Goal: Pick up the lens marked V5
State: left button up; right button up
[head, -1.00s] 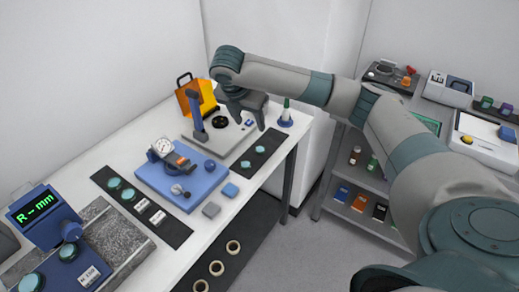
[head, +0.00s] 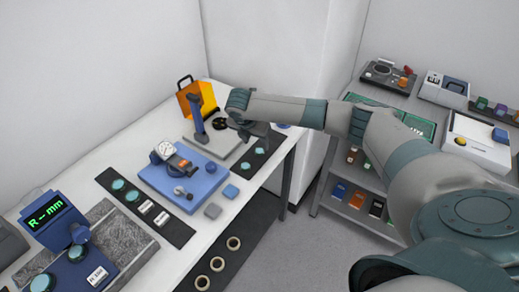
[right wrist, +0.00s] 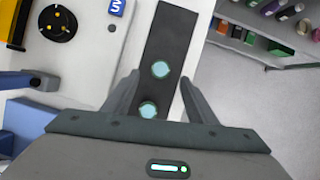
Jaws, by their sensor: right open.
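Two teal round lenses lie on a dark strip (right wrist: 172,40) in the right wrist view: a farther lens (right wrist: 160,69) and a nearer lens (right wrist: 148,109). In the head view these are a farther lens (head: 260,151) and a nearer lens (head: 245,166). No V5 mark is readable on any lens. My right gripper (right wrist: 160,79) is open and empty, its fingers on either side of the strip. In the head view my right gripper (head: 246,136) hangs over the strip's far end. My left gripper is out of view.
Left of the strip are a grey plate with a blue post (head: 199,125) and a blue base with a dial gauge (head: 165,149). A second dark strip (head: 174,232) holds two more teal lenses (head: 118,184) and white labelled pieces. A shelf unit (head: 345,210) stands at the right.

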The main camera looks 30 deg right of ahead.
aim_at(259, 150)
jog(key=shift+f, duration=0.1)
dwell(0.3)
jog(key=shift+w+d+f+p, duration=0.1)
jog(key=shift+d+f+p, duration=0.15)
jog(key=shift+f+p, duration=0.35)
jog(key=p+x, duration=0.1)
jog(key=x, duration=0.1)
jog(key=shift+d+f+p, duration=0.2)
jog(key=shift+f+p, duration=0.1)
jog(key=shift+p, duration=0.05)
jog(key=shift+w+d+f, duration=0.15)
jog(key=shift+f, duration=0.4)
jog(key=c, duration=1.1)
